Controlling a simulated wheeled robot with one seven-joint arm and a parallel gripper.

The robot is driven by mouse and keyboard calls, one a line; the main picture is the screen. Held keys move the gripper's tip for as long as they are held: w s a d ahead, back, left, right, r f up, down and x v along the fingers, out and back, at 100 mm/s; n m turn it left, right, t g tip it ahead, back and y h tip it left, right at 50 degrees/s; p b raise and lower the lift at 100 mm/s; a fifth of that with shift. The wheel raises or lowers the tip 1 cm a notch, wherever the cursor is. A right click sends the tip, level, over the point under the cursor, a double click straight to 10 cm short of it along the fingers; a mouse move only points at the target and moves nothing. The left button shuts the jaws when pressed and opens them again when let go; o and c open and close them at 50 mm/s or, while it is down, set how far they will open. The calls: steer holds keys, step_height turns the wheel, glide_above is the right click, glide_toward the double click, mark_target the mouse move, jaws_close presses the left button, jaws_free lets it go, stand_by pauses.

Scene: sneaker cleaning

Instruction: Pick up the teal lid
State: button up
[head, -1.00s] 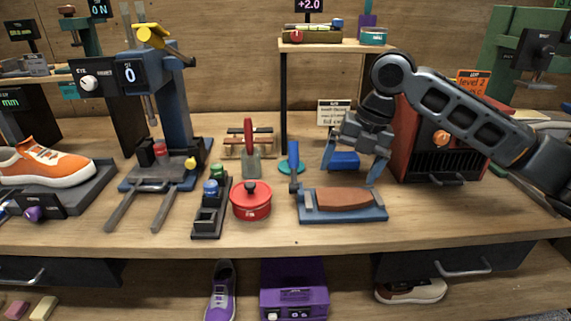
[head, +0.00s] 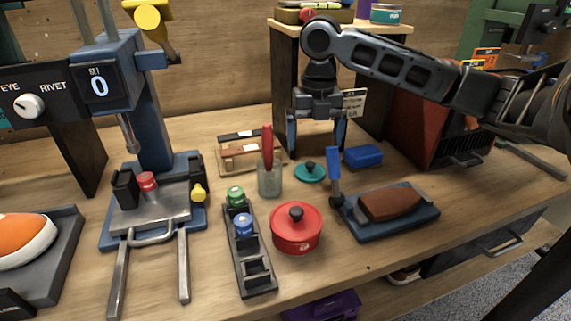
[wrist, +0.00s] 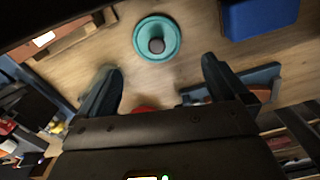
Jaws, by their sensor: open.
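The teal lid (head: 310,173) is a small round disc with a dark knob, lying flat on the wooden bench behind the red pot. It also shows in the wrist view (wrist: 157,40), at the top centre, with its full rim visible. My gripper (head: 318,146) is open and empty, pointing down, with its fingers above and behind the lid in the head view. In the wrist view the two fingers (wrist: 162,80) are spread apart, and the lid lies beyond their tips, not between them.
A blue block (head: 363,156) lies right of the lid. A shelf (head: 283,80) rises behind.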

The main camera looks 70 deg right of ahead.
mark_target(310, 163)
steer(key=shift+w+f, duration=0.15)
steer(key=shift+f, duration=0.15)
steer(key=f, duration=0.7)
steer(key=shift+w+d+f, duration=0.1)
steer(key=shift+w+d, duration=0.05)
steer(key=shift+d, duration=0.05)
steer(key=shift+c, duration=0.3)
steer(key=c, duration=0.8)
steer(key=shift+c, duration=0.2)
steer(key=shift+r, duration=0.2)
